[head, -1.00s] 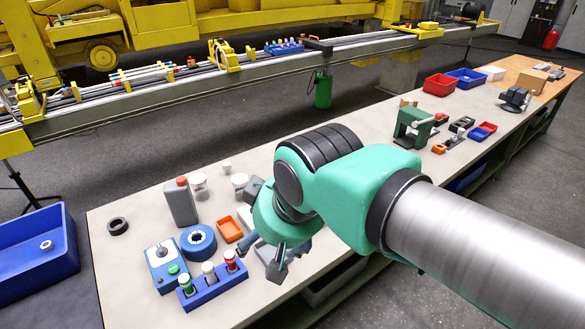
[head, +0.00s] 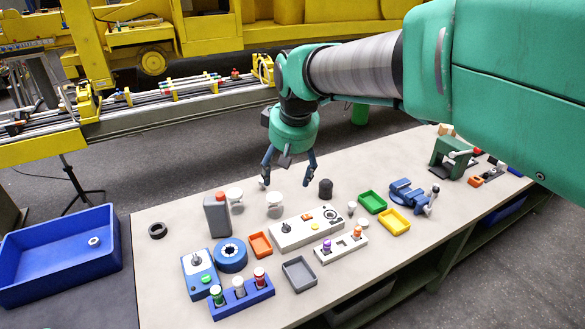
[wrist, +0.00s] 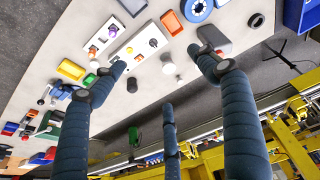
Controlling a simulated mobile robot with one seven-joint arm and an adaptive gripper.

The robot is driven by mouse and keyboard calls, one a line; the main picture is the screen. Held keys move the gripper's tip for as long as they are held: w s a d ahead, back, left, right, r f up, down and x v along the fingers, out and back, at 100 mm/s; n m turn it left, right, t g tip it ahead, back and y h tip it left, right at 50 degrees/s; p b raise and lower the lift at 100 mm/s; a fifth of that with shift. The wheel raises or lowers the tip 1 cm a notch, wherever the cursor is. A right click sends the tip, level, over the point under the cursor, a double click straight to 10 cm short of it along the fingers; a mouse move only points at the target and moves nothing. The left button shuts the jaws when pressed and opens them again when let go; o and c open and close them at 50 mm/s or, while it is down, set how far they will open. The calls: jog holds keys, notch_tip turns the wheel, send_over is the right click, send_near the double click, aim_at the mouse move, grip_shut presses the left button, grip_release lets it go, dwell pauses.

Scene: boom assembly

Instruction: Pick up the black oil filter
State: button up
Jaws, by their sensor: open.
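The black oil filter (head: 326,188) is a small dark cylinder with a rounded top. It stands upright near the far edge of the bench in the head view, right of two white cups. It seems to show in the wrist view (wrist: 132,85) as a small dark shape between the fingers. My gripper (head: 287,183) hangs above the bench's far edge, left of the filter and apart from it. Its fingers are spread and empty. The spread fingers also fill the wrist view (wrist: 156,63).
The yellow machine (head: 200,38) stands behind the bench.

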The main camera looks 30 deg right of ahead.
jog(key=w+d+f+g+p, duration=0.1)
jog(key=w+d+p, duration=0.1)
jog(key=w+d, duration=0.35)
jog(key=w+d+p, duration=0.2)
jog(key=w+d, duration=0.1)
jog(key=w, duration=0.5)
jog(key=n+g+p, duration=0.2)
jog(key=g+p, duration=0.1)
jog(key=p, duration=0.8)
send_over(326, 181)
notch_tip(326, 181, down, 27)
jog(key=shift+w+y, duration=0.1)
jog(key=shift+y, duration=0.2)
jog(key=shift+f, duration=0.1)
jog(key=shift+f, duration=4.2)
jog(key=shift+f, duration=0.1)
jog(key=shift+f, duration=2.5)
